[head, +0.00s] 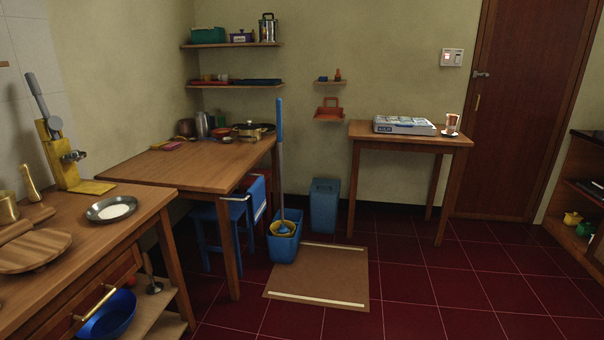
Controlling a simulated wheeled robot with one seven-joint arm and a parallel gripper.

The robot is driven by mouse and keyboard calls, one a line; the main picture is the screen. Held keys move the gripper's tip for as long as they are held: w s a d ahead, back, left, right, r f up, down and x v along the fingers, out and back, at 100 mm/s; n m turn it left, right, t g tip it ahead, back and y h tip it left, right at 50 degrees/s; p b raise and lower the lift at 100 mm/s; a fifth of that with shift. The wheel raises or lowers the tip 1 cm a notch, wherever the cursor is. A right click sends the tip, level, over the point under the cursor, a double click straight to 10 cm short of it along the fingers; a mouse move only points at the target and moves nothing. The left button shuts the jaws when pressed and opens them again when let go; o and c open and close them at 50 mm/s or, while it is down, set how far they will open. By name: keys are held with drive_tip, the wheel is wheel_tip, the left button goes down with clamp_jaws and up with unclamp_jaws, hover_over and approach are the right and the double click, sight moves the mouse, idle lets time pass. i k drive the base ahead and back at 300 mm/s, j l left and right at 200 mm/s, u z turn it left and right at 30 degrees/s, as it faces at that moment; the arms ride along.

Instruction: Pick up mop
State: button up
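The mop (281,160) stands nearly upright in a blue bucket (284,246) on the floor, right of the larger wooden table. Its upper handle is blue and its shaft is pale grey. The mop's lower end meets a yellow part inside the bucket, and its head is hidden there. The handle top rises above the table's height, in front of the wall. My gripper is not in view.
A brown mat (320,276) lies before the bucket. A blue bin (324,206) stands behind it. The wooden table (205,165) with a blue stool (208,225) is left; a small table (410,138) is right. Red tiled floor (430,275) is clear at right.

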sight(282, 229)
drive_tip(key=i, duration=1.95)
drive_tip(key=i+u, duration=0.1)
drive_tip(key=i, duration=0.35)
drive_tip(key=i+l+u, duration=0.15)
drive_tip(key=i, duration=0.3)
drive_tip(key=i+l+u, duration=0.1)
drive_tip(key=i, duration=0.4)
drive_tip(key=i+l+u, duration=0.15)
drive_tip(key=i, duration=0.3)
drive_tip(key=i+l+u, duration=0.4)
drive_tip(key=i+j, duration=0.1)
drive_tip(key=i, duration=0.05)
